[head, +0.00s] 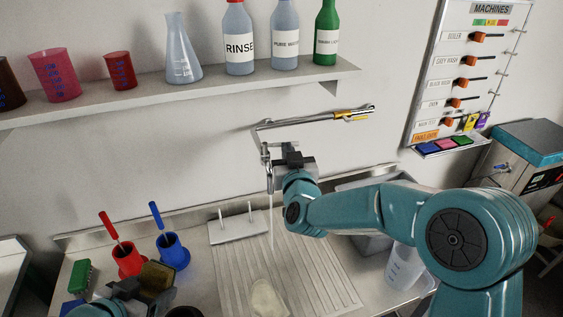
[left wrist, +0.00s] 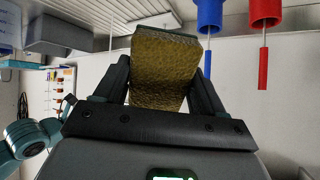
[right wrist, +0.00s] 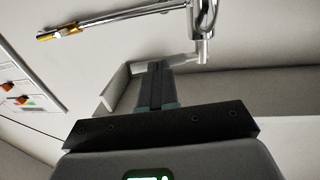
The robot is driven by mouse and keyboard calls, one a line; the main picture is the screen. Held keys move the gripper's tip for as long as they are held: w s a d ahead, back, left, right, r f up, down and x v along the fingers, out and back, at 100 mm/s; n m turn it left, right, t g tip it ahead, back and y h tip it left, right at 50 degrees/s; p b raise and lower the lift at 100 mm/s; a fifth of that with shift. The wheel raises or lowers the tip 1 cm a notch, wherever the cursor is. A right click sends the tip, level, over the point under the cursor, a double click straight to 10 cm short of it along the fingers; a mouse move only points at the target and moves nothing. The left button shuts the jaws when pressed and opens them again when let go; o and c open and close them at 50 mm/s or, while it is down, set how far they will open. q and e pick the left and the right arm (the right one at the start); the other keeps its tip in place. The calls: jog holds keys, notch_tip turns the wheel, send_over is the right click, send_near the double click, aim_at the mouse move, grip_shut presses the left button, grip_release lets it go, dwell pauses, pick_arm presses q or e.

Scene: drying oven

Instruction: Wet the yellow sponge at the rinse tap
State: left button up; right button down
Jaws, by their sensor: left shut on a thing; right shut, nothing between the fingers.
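The yellow sponge (head: 157,275), dull yellow-brown with a dark green edge, is at the lower left of the head view. My left gripper (head: 146,292) is shut on it; the left wrist view shows the sponge (left wrist: 165,75) between both fingers. The metal rinse tap (head: 266,155) comes from the wall above the ribbed drainboard. A thin pale stream (head: 271,225) runs down below its spout. My right gripper (head: 291,160) is shut and empty beside the tap. The right wrist view shows its fingers (right wrist: 153,85) just left of the spout (right wrist: 203,45); contact is unclear.
The ribbed drainboard (head: 235,275) bears a pale lump (head: 266,298) near its front. Red (head: 128,262) and blue (head: 174,252) cups with sticks and a green brush (head: 80,277) stand left. A clear beaker (head: 404,266) stands right. A bottle shelf (head: 200,84) hangs above.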

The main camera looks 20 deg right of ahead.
pick_arm(q)
notch_tip(320, 180, down, 4)
jog(key=b, duration=0.2)
jog(key=shift+d+f+b, duration=0.1)
jog(key=shift+d+b, duration=0.05)
jog(key=shift+b, duration=0.2)
jog(key=shift+f+b, duration=0.35)
jog(key=shift+f, duration=0.2)
pick_arm(e)
jog(key=shift+w+d+n+y, duration=0.55)
jog(key=shift+d+y, duration=0.1)
jog(key=shift+y, duration=0.15)
pick_arm(q)
jog(key=shift+f, duration=0.1)
pick_arm(e)
jog(key=shift+f, duration=0.15)
